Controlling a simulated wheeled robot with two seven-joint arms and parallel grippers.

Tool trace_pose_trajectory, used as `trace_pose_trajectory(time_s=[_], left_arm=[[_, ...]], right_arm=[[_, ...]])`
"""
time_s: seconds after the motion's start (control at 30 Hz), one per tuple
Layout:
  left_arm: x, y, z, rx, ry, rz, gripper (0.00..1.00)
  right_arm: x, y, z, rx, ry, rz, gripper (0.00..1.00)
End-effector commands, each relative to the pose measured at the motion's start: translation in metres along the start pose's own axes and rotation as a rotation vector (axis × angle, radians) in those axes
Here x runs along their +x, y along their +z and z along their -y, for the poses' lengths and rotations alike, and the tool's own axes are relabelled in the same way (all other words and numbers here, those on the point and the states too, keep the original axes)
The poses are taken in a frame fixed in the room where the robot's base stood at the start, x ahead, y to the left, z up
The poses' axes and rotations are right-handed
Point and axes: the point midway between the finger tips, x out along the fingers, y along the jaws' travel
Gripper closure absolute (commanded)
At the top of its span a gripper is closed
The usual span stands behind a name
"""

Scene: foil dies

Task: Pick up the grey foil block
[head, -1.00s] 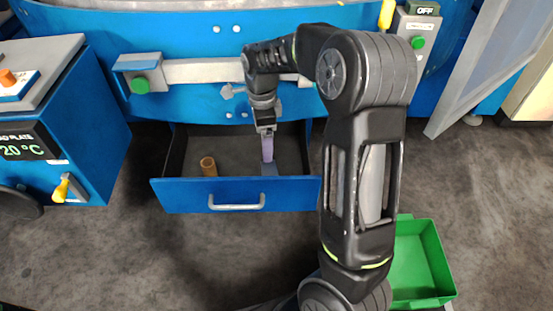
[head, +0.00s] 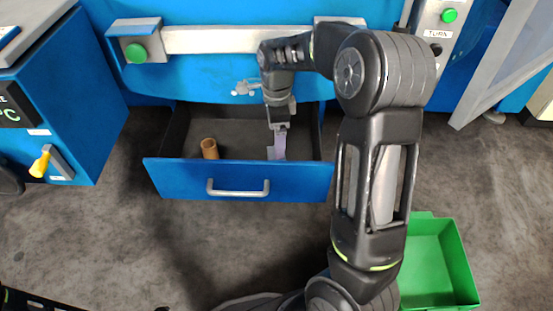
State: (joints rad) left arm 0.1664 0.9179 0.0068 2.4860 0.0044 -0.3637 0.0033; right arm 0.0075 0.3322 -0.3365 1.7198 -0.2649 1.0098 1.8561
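A small grey block (head: 271,153) shows in the right part of the open blue drawer (head: 236,186), partly hidden. My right gripper (head: 280,147) reaches down into the drawer from above, right at the grey block. A pale purple strip shows below the gripper's wrist. I cannot tell whether it is a finger or a held piece. I also cannot tell whether the fingers are apart or touch the block. My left gripper is not in view.
A brown cylinder (head: 209,149) stands in the left part of the drawer. A green bin (head: 442,262) sits on the floor at right, partly behind my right arm. A blue cabinet with a yellow-handled lever (head: 40,164) stands at left. The floor before the drawer is clear.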

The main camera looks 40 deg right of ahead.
Motion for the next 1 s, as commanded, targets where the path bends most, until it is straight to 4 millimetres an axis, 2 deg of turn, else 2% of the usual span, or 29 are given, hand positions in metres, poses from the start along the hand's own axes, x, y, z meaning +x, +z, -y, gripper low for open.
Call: trace_pose_trajectory(time_s=[0.07, 0.3, 0.67, 1.0], left_arm=[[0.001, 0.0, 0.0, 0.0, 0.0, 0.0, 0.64], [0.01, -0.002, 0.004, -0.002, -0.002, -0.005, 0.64], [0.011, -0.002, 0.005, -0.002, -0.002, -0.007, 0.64], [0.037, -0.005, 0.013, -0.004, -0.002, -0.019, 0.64]], right_arm=[[0.002, 0.0, 0.0, 0.0, 0.0, 0.0, 0.11], [0.025, 0.0, 0.0, 0.0, 0.001, 0.0, 0.11], [0.028, 0.0, 0.0, 0.0, 0.0, 0.0, 0.11], [0.073, 0.0, -0.002, 0.0, 0.003, -0.001, 0.11]])
